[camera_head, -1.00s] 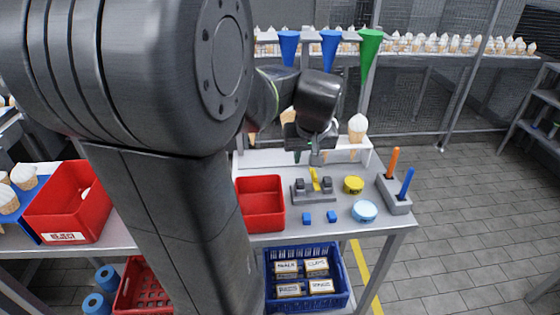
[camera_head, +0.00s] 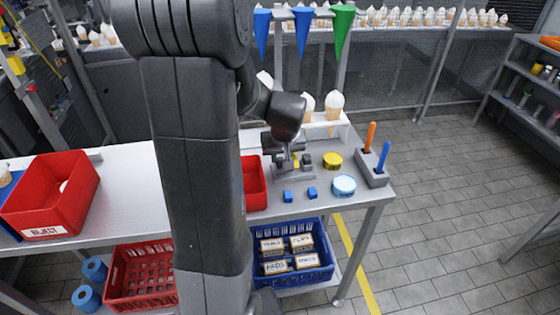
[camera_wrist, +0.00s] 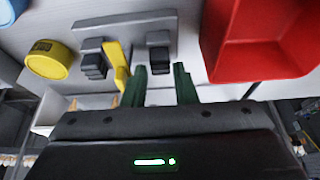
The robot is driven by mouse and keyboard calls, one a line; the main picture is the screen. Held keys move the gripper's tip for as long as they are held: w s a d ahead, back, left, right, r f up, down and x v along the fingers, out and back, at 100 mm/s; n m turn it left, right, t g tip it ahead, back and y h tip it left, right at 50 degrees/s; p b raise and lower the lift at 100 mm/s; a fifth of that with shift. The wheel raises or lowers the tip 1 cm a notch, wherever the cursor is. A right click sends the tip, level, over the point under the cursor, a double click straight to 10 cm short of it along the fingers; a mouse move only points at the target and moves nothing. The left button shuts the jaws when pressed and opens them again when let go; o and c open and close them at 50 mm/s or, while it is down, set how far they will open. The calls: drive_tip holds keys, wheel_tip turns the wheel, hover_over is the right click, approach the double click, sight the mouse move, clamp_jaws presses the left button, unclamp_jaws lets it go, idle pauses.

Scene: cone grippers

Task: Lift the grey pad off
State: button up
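A grey fixture (camera_head: 290,175) with a yellow lever (camera_wrist: 117,65) stands on the white table. It carries two dark grey ribbed pads, one on each side of the lever. In the wrist view, one grey pad (camera_wrist: 158,60) lies between the tips of my green fingers; the other grey pad (camera_wrist: 94,66) is on the lever's far side, to the left. My gripper (camera_wrist: 163,72) is open, its fingers apart around the nearer pad's place; I cannot tell whether they touch it. In the head view my gripper (camera_head: 282,160) hangs over the fixture and hides part of it.
Two small blue blocks (camera_head: 288,196) lie in front of the fixture. A red bin (camera_head: 256,186) is close on the left. A yellow tin (camera_head: 332,160), a light blue tin (camera_head: 344,186) and a grey stick holder (camera_head: 370,172) stand right. A white cone rack (camera_head: 322,126) is behind.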

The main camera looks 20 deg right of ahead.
drive_tip(key=shift+x, duration=0.9)
clamp_jaws()
drive_tip(key=shift+r, duration=0.1)
wheel_tip(320, 180, up, 10)
wheel_tip(320, 180, up, 5)
drive_tip(key=p, duration=0.3)
hover_over(280, 161)
drive_tip(key=shift+s, duration=0.1)
idle(0.8)
